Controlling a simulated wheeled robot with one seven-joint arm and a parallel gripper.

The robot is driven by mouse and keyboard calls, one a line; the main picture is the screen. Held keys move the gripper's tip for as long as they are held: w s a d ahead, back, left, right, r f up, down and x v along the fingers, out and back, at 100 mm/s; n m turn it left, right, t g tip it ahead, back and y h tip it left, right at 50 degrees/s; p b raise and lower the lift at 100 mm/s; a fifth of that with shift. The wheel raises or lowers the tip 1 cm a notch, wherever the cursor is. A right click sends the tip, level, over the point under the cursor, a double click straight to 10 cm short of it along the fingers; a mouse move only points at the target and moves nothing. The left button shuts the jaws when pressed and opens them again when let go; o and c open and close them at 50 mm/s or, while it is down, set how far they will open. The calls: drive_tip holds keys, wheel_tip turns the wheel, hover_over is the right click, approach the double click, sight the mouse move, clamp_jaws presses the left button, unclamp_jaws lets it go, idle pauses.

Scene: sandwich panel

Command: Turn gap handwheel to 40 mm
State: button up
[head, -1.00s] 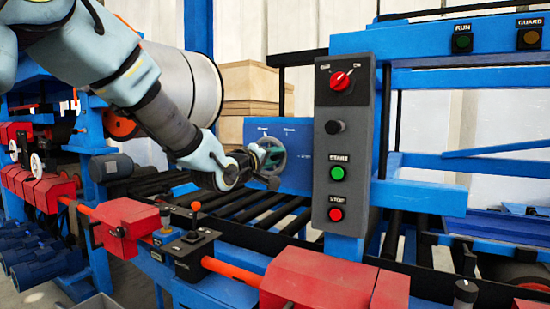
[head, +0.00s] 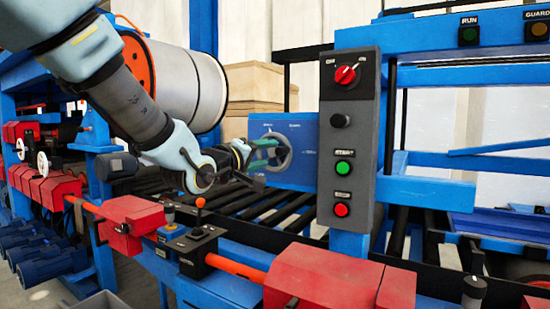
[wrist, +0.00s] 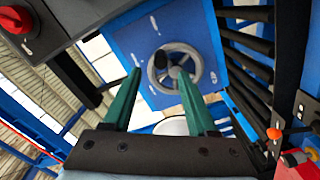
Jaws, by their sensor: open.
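The gap handwheel (head: 284,152) is a grey spoked wheel on a blue panel (head: 304,172) behind the roller bed. My gripper (head: 272,152) has green fingers and reaches toward the wheel from the left in the head view. In the wrist view my gripper (wrist: 162,100) is open and empty, its two fingers apart below the wheel. White scale marks on the panel are too small to read.
A grey control box (head: 347,140) with a red switch, a black knob, and green and red buttons stands right of the wheel. Black rollers (head: 262,202) lie below. A joystick box (head: 200,240) stands in front.

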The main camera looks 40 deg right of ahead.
drive_tip(key=v, duration=0.3)
drive_tip(key=shift+a, duration=0.2)
idle(0.4)
drive_tip(key=w+a+f+n+t+y, duration=0.1)
drive_tip(key=w+a+f+y, duration=0.35)
drive_tip(key=a, duration=0.35)
drive_tip(key=w+a+f+t+y+p, duration=0.1)
drive_tip(key=w+a+f+y, duration=0.2)
drive_tip(key=w+a+f, duration=0.45)
drive_tip(key=w+a+f+n+t+y, duration=0.1)
drive_tip(key=w+a+f+y, duration=0.3)
drive_tip(key=a, duration=0.6)
drive_tip(key=s+a+f+g+y, duration=0.2)
drive_tip(key=s+a+f, duration=0.1)
drive_tip(key=a, duration=0.5)
drive_tip(key=s+a+f+g+y, duration=0.1)
drive_tip(key=s+a, duration=0.3)
drive_tip(key=a, duration=0.4)
drive_tip(key=s+a+f+g+y+p, duration=0.1)
drive_tip(key=s+a+f+g+y, duration=0.1)
drive_tip(key=a, duration=0.6)
wheel_tip(320, 180, down, 3)
drive_tip(key=shift+s+r+g+y, duration=0.15)
drive_tip(key=shift+s+g+y, duration=0.3)
drive_tip(key=shift+s, duration=0.7)
drive_tip(key=shift+c, duration=0.2)
